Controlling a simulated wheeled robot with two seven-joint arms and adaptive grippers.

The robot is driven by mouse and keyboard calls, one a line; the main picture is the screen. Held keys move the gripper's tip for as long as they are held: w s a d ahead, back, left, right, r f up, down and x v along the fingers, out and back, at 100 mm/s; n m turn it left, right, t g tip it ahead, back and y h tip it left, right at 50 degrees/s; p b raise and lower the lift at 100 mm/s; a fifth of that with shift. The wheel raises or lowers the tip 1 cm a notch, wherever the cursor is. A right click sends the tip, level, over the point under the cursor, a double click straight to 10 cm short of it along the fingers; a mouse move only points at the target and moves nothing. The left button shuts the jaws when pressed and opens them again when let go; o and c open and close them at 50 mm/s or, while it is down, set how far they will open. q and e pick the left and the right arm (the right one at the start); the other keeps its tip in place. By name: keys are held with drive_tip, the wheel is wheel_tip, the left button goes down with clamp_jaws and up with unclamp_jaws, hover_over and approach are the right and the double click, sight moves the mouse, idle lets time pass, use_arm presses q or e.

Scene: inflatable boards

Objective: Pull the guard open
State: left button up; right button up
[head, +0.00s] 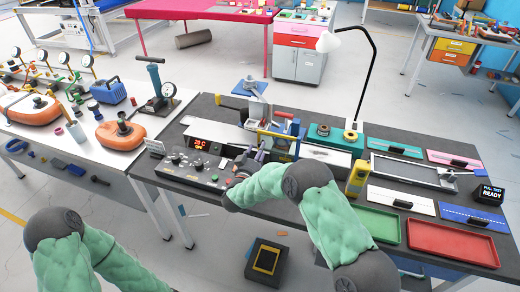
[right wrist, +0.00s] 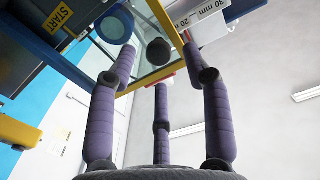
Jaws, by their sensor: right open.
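The guard (head: 278,134) is a clear panel in a yellow frame on the machine at the middle of the black bench. In the right wrist view its yellow frame (right wrist: 173,25) crosses above my fingers, with glass beside it and a dark round knob (right wrist: 158,50) near the frame. My right gripper (head: 254,159) is in front of the guard. In the right wrist view its purple fingers (right wrist: 158,65) are spread apart, with the knob between the outer two and nothing clearly gripped. Contact with the frame cannot be told. My left gripper is out of view.
A control panel (head: 195,168) with a red display stands left of my right gripper. A yellow upright device (head: 356,179) stands to its right. Green (head: 377,223) and red (head: 450,243) trays lie at the front right. A lamp (head: 372,70) rises behind.

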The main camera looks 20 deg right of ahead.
drive_tip(key=shift+x, duration=1.35)
drive_tip(key=shift+w, duration=0.1)
clamp_jaws()
